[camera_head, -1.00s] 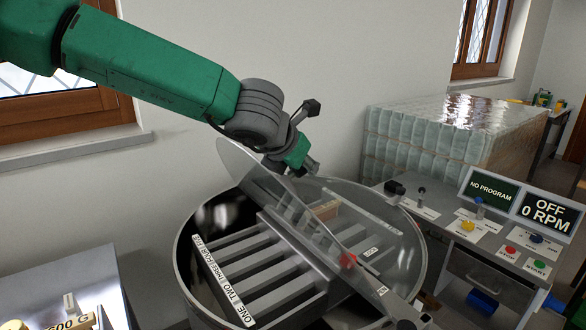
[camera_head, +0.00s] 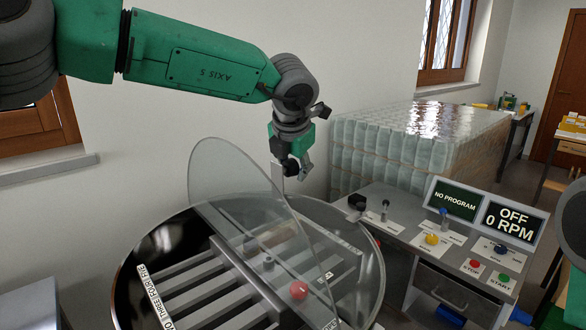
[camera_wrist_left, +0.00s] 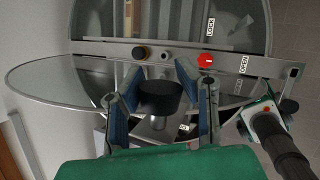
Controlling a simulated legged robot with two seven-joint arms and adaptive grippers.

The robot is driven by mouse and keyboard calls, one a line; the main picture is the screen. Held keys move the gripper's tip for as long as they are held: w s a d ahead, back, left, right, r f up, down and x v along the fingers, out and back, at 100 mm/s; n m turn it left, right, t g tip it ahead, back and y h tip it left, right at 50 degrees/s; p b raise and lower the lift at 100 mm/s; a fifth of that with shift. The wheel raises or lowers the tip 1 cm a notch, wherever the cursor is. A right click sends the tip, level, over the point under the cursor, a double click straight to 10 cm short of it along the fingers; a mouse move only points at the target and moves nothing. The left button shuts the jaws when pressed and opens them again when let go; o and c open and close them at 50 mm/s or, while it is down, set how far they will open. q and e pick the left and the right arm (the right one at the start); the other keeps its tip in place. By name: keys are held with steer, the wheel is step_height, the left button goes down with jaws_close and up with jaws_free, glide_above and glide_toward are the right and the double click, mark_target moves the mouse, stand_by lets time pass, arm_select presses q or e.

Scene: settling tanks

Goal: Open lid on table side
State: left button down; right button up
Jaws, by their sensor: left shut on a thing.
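The clear half-round lid (camera_head: 232,185) stands raised and tilted over a round metal drum (camera_head: 372,275) in the head view. My left gripper (camera_head: 291,168) is at the lid's far edge, on the table side of the drum. In the left wrist view its two blue-grey fingers (camera_wrist_left: 160,108) stand on either side of a black round knob (camera_wrist_left: 158,93), and it is shut on this. The contact itself is partly hidden. My right gripper cannot be made out.
A red knob (camera_head: 299,290) sits on the drum's crossbar. A control table (camera_head: 385,228) with buttons and screens stands right of the drum. Stacked glass jars (camera_head: 400,145) stand behind. A green and grey part with a dark tube (camera_wrist_left: 268,122) is at the right of the wrist view.

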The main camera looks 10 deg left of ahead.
arm_select(q)
steer(key=shift+r, duration=0.15)
steer(key=c, duration=1.1)
jaws_free()
steer(key=shift+o, duration=0.2)
steer(key=shift+s, duration=0.15)
arm_select(e)
steer(key=shift+s, duration=0.15)
arm_select(q)
steer(key=shift+d, duration=0.1)
steer(key=v, duration=1.2)
arm_select(e)
steer(key=shift+s, duration=0.1)
